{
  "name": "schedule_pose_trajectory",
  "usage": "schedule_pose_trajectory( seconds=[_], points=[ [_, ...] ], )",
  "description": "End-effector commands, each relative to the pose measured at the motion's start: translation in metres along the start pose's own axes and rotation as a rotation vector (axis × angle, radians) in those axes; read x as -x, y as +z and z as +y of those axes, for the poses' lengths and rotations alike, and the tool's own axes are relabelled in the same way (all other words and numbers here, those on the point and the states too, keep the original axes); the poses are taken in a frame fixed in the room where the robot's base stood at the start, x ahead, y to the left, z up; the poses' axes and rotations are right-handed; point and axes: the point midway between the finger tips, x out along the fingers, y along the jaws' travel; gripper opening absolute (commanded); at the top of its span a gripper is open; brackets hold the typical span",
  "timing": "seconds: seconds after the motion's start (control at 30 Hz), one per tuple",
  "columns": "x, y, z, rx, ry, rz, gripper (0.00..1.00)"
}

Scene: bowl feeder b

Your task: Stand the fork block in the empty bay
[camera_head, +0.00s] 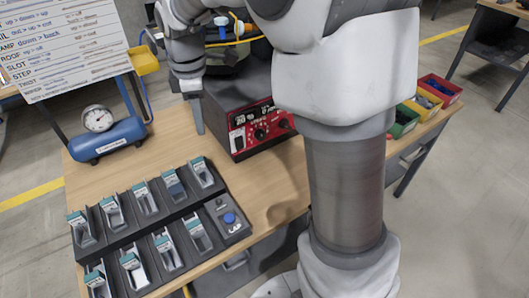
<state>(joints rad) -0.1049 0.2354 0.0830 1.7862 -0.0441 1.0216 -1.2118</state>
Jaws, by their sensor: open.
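A dark rack (132,238) with two rows of labelled bays stands at the front left of the table. Several bays show pale or grey insides; one in the back row (175,188) looks darker blue. I cannot tell which bay is empty, and I cannot make out the fork block. My gripper (198,127) points down beyond the rack's back right corner, left of the red device. It is open; only one finger shows clearly, and I see nothing held.
A red and black bowl feeder box (240,128) stands behind, its top partly hidden by my arm. A blue tank with a gauge (107,137) is at left. Coloured bins (425,103) stand at right. Bare wood (270,175) lies between rack and box. My arm hides the middle right.

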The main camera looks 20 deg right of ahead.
Motion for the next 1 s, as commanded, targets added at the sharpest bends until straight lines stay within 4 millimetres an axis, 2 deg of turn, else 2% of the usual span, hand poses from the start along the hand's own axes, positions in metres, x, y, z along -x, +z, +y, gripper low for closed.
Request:
schedule_pose_trajectory(
  seconds=[0.03, 0.2, 0.43, 0.7, 0.83, 1.0],
  points=[
    [0.017, 0.010, -0.011, -0.080, 0.028, 0.005, 0.52],
    [0.052, 0.036, -0.049, -0.361, 0.102, 0.034, 0.52],
    [0.083, 0.068, -0.107, -0.742, 0.189, 0.107, 0.52],
    [0.090, 0.098, -0.173, -1.164, 0.260, 0.233, 0.52],
    [0.087, 0.105, -0.194, -1.305, 0.274, 0.286, 0.52],
    [0.083, 0.109, -0.205, -1.391, 0.278, 0.320, 0.52]
  ],
)
